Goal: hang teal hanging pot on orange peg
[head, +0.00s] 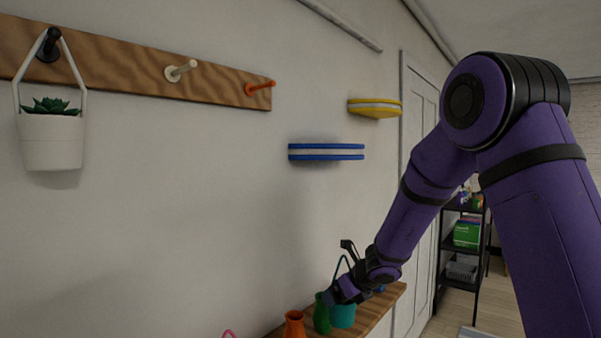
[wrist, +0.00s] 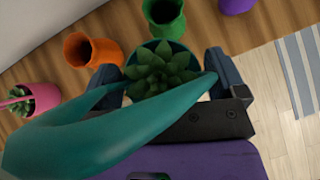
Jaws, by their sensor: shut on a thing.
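The teal hanging pot (head: 343,317) is low on the right in the head view, at the wooden shelf. In the wrist view the teal pot (wrist: 150,52) holds a green succulent, and its teal handle (wrist: 120,130) loops towards the camera. My gripper (head: 345,289) is shut on the pot, with a finger on each side of it in the wrist view (wrist: 162,80). I cannot tell whether the pot touches the shelf. The orange peg (head: 260,88) is bare, at the right end of the wooden peg board (head: 130,68), far above and left of the gripper.
A white pot (head: 52,142) hangs on the black peg (head: 49,43); the cream peg (head: 180,70) is bare. A blue wall shelf (head: 326,152) and a yellow one (head: 375,107) jut out nearby. A green vase (head: 321,316) and orange vase (head: 294,325) stand beside the teal pot.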

